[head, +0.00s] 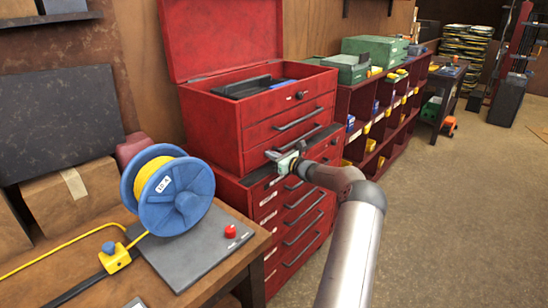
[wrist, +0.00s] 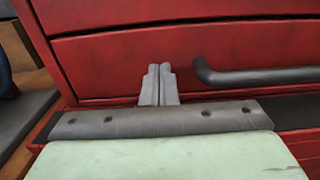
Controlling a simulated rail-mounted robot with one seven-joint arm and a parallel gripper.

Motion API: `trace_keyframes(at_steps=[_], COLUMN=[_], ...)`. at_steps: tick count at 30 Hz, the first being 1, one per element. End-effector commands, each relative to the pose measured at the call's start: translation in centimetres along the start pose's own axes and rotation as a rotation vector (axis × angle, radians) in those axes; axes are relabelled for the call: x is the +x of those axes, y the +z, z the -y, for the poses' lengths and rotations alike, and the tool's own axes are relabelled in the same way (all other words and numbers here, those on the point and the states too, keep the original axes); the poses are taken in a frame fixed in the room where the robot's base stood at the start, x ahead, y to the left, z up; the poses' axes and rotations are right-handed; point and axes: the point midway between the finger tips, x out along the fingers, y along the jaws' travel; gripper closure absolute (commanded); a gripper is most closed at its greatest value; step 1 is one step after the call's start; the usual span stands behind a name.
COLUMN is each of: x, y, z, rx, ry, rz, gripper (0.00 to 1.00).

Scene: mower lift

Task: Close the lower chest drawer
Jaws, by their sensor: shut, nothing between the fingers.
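The red tool chest (head: 213,130) stands on a red cabinet, its lid raised. Its lower drawer (head: 256,157) is the bottom one, with a dark bar handle (wrist: 255,75) that shows to the right of my fingers in the wrist view. The drawer front (wrist: 110,65) looks nearly flush with the front above; I cannot tell whether a small gap remains. My gripper (wrist: 159,70) is shut and empty, its fingertips at the drawer front, left of the handle. It also shows in the head view (head: 274,156) low at the chest front. Contact is not clear.
The cabinet (head: 262,205) below has several handled drawers and a dark top edge. A workbench (head: 245,250) with a blue cable reel (head: 178,200) stands at the left. Red shelving (head: 345,110) with bins runs along the wall to the right. The floor (head: 460,200) at right is clear.

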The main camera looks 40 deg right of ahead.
Motion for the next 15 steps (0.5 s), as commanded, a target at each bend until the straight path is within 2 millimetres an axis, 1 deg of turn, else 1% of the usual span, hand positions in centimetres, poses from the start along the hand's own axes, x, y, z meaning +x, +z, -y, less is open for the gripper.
trace_keyframes(at_steps=[1, 9, 12, 15], x=[0.5, 0.4, -0.3, -1.9], y=[0.6, 0.8, 0.9, 0.7], z=[-0.1, -0.2, -0.3, -0.6], rx=[-0.001, -0.002, -0.003, -0.002], ry=[-0.002, -0.001, 0.002, 0.005], rz=[0.007, 0.01, 0.011, 0.007], gripper=[1.0, 1.0, 1.0, 1.0])
